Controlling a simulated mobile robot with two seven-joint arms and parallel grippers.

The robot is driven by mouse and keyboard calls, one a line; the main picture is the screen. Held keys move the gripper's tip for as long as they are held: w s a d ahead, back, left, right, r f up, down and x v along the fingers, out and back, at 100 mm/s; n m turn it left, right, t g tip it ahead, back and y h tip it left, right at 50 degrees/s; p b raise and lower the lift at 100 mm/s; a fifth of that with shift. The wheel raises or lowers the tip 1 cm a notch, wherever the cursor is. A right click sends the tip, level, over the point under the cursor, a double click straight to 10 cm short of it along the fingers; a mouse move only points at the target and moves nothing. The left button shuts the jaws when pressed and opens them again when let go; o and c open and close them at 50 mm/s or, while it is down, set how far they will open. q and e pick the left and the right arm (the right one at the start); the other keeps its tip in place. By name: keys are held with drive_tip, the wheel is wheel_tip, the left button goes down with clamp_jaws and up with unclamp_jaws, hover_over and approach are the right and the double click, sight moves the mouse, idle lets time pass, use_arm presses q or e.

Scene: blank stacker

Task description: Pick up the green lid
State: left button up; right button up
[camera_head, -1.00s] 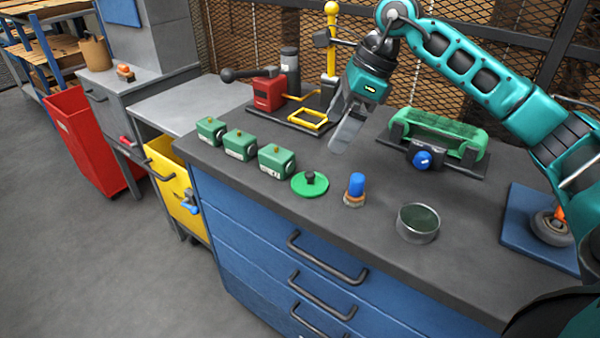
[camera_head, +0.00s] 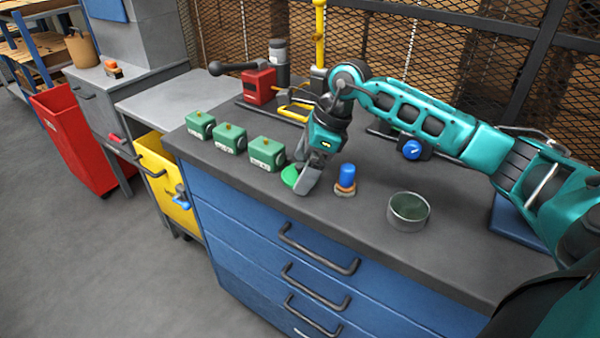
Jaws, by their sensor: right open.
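The green lid (camera_head: 289,177) lies on the dark worktop near its front edge, to the right of the green boxes. My right gripper (camera_head: 303,186) is lowered over the lid and points down. It is open and covers the right part of the lid and its dark knob, so I cannot tell whether the fingers touch the knob. My left gripper is not in view.
A blue-topped peg (camera_head: 347,178) stands close to the right of my gripper. A round metal tin (camera_head: 408,211) is farther right. Several green boxes (camera_head: 266,153) line the left. A red vise-like device (camera_head: 258,87) stands behind.

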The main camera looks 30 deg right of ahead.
drive_tip(key=c, duration=0.9)
drive_tip(key=shift+r, duration=0.15)
